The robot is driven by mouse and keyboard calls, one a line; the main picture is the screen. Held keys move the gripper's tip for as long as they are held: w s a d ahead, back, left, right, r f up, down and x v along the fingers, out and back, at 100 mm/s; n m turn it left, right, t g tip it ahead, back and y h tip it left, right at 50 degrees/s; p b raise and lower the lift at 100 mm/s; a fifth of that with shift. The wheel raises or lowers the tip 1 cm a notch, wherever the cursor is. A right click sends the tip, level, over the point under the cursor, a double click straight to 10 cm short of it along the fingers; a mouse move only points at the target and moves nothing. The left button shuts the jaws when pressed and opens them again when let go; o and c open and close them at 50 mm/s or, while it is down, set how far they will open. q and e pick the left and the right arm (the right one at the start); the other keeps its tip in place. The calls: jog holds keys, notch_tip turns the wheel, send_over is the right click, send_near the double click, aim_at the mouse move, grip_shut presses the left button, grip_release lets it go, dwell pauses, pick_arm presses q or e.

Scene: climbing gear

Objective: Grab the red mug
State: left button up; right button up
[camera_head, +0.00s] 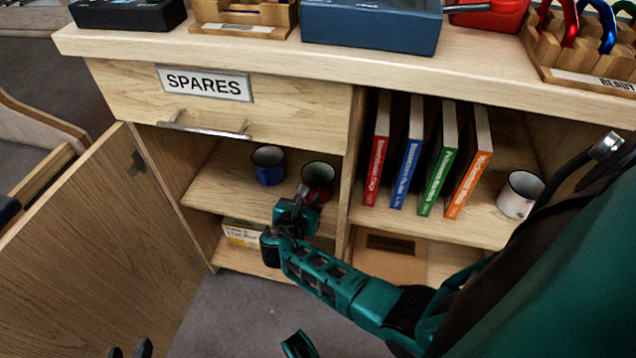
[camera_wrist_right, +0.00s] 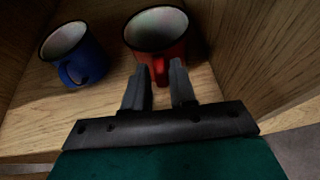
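The red mug (camera_head: 318,176) stands upright on the upper shelf of the left cabinet bay, near the divider. In the right wrist view the red mug (camera_wrist_right: 157,34) is straight ahead, with its handle towards me. My right gripper (camera_head: 303,190) reaches in at the mug's front. In the wrist view its two fingers (camera_wrist_right: 160,68) are apart, one on each side of the handle; I see no clear contact. My left gripper (camera_head: 130,350) is at the bottom left edge, mostly cut off, its two dark fingertips apart and empty, far from the mug.
A blue mug (camera_head: 269,165) stands just left of the red one, also in the wrist view (camera_wrist_right: 76,54). The divider (camera_head: 350,190) is close on the right. A drawer (camera_head: 220,105) hangs above; an open door (camera_head: 95,240) stands left. A white mug (camera_head: 520,194) is far right.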

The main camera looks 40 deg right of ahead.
grip_shut()
jog(key=shift+d+r, duration=0.1)
dwell(0.4)
